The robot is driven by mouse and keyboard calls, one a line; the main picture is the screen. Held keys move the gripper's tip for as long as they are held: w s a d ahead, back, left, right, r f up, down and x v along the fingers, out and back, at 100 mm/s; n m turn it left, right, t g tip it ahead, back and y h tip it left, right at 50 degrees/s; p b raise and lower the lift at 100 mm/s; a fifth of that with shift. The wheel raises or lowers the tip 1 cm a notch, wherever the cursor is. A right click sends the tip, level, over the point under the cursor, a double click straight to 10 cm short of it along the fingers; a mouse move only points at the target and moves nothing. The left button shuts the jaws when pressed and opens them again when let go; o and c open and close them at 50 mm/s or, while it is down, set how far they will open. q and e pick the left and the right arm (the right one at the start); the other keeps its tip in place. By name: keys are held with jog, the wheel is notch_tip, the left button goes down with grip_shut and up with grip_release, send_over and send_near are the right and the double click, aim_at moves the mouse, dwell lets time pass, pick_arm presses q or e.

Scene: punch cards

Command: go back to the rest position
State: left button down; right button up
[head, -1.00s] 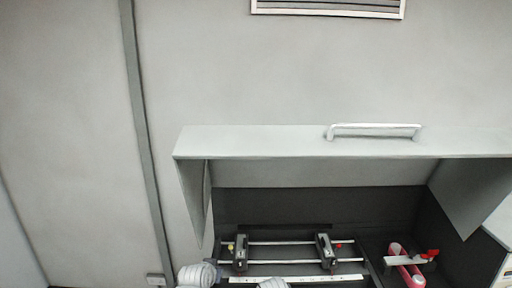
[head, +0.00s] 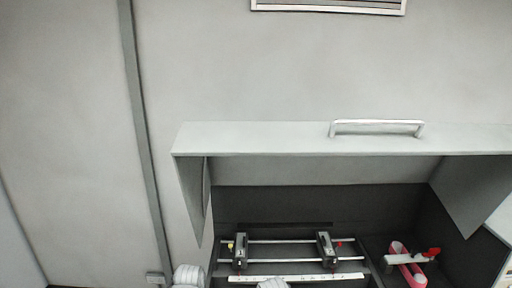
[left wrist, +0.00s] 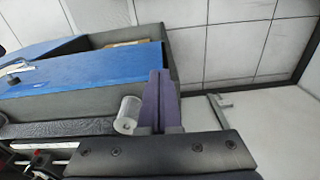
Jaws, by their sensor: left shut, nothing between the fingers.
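My left gripper (left wrist: 160,103) shows in the left wrist view, with its two dark purple fingers together and nothing between them. A clear whitish cylinder (left wrist: 127,114) shows just left of the fingers; I cannot tell whether it touches them. In the head view, white rounded parts of my own arms show at the bottom edge, but no gripper fingers do. My right gripper is in neither view.
A grey cabinet with a raised lid (head: 300,140) and handle (head: 377,123) stands ahead. Inside are rails with two black carriages (head: 327,250), a scale strip (head: 296,278) and a red part (head: 407,265). Blue-topped boxes (left wrist: 80,70) show in the wrist view.

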pick_arm(q)
jog(key=s+d+f+m+g+y+b, duration=0.1)
jog(key=s+d+f+m+b, duration=0.2)
jog(key=d+f+b, duration=0.6)
jog(key=shift+s+d+f, duration=0.45)
jog(key=shift+s+f, duration=0.3)
jog(key=shift+s, duration=0.45)
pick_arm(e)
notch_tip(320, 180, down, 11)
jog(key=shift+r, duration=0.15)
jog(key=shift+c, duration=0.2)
